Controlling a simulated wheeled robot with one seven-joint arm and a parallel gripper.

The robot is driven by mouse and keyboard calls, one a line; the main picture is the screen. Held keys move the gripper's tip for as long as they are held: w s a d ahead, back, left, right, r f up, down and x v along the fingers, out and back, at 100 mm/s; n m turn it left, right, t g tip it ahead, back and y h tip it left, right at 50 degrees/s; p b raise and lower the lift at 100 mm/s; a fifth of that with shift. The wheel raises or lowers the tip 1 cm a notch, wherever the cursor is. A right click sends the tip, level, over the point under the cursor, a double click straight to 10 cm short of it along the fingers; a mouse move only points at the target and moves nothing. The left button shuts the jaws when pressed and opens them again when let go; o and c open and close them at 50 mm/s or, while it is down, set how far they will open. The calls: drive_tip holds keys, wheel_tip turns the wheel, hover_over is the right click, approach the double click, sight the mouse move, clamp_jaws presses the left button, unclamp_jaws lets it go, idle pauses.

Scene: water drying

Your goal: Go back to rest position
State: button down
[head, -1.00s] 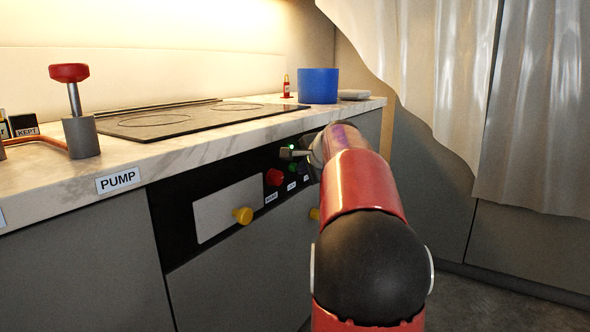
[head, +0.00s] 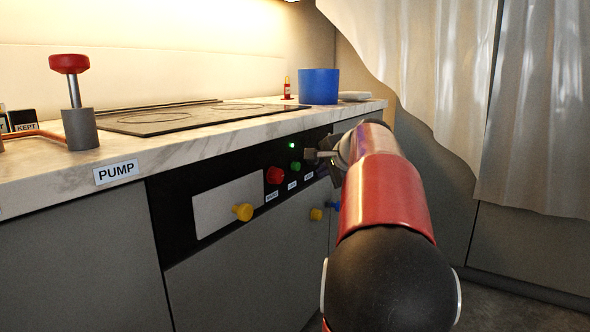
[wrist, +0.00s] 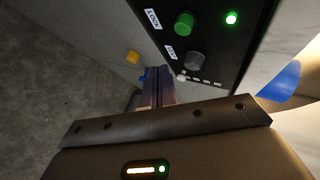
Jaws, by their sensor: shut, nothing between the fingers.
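My gripper (head: 312,155) is shut and empty in front of the right end of the black control panel (head: 172,222), close to the green button (head: 295,168). The fingers (wrist: 158,80) also show shut in the wrist view, below the green button (wrist: 184,24) and a grey knob (wrist: 195,61). A small green light (head: 291,145) is lit on the panel. A red button (head: 274,175) is left of the green one. In the head view my arm hides the panel's right end.
A yellow knob (head: 243,212) sticks out of the pale drawer front (head: 215,208). Another yellow knob (head: 316,214) and a blue knob (head: 333,206) are lower right. The counter holds a red-topped pump lever (head: 70,64), a cooktop (head: 150,122) and a blue pot (head: 318,86). A curtain (head: 540,120) hangs right.

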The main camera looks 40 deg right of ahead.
idle(0.3)
drive_tip(key=s+a+f+n+g+y, duration=0.1)
drive_tip(key=s+a+f+n, duration=0.15)
drive_tip(key=a, duration=0.45)
drive_tip(key=s+a+f+n+g+y, duration=0.1)
drive_tip(key=s+a+f+n, duration=0.15)
drive_tip(key=a, duration=0.45)
drive_tip(key=s+a+f+n+g+y, duration=0.1)
drive_tip(key=s+a+n, duration=0.15)
drive_tip(key=a, duration=0.45)
drive_tip(key=s+a+f+n+g, duration=0.3)
drive_tip(key=s+a+f+n, duration=0.95)
drive_tip(key=s, duration=0.45)
wheel_tip(320, 180, up, 6)
drive_tip(key=m+p, duration=0.1)
drive_tip(key=p, duration=0.7)
drive_tip(key=shift+s+a+r+h+p, duration=0.2)
drive_tip(key=shift+s+a+h+p, duration=0.1)
drive_tip(key=shift+s+a+p, duration=0.1)
